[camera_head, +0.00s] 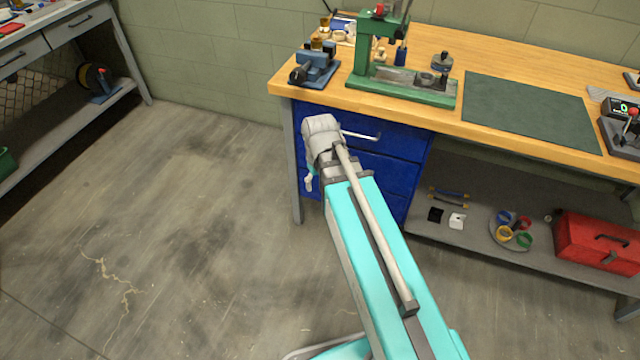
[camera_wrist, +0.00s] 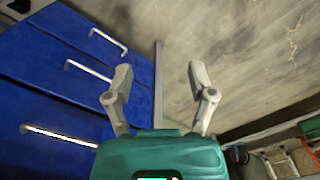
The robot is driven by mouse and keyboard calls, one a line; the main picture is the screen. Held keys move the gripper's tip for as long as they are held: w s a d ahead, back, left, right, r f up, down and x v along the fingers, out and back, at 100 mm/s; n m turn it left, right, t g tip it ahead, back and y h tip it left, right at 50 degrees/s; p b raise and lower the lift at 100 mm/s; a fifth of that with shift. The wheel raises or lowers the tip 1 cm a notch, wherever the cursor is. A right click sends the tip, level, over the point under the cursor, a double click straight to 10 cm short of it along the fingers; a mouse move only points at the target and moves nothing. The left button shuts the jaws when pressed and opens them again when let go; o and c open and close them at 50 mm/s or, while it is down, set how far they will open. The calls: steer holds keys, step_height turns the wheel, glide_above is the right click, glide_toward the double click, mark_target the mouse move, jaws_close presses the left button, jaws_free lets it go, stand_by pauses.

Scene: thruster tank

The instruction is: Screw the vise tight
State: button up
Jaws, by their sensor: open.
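The vise (camera_head: 315,68) is a small blue-grey device with a dark round part at its front. It sits at the left front corner of the wooden workbench in the head view. Its screw and handle are too small to make out clearly. My gripper (camera_wrist: 161,75) is open and empty in the wrist view, with its two grey fingers spread apart. It is beside the blue drawers, below the bench top and apart from the vise. The vise does not show in the wrist view. In the head view my arm hides most of the gripper.
The workbench (camera_head: 543,146) also carries a green press (camera_head: 405,88) just right of the vise and a dark green mat (camera_head: 530,112). Blue drawers (camera_head: 385,172) with protruding handles are below. A red toolbox (camera_head: 598,242) stands on the lower shelf. The floor at left is clear.

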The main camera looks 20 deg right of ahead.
steer(key=s+m, duration=0.1)
steer(key=s, duration=0.2)
steer(key=shift+s, duration=0.35)
steer(key=shift+c, duration=1)
steer(key=shift+a, duration=0.1)
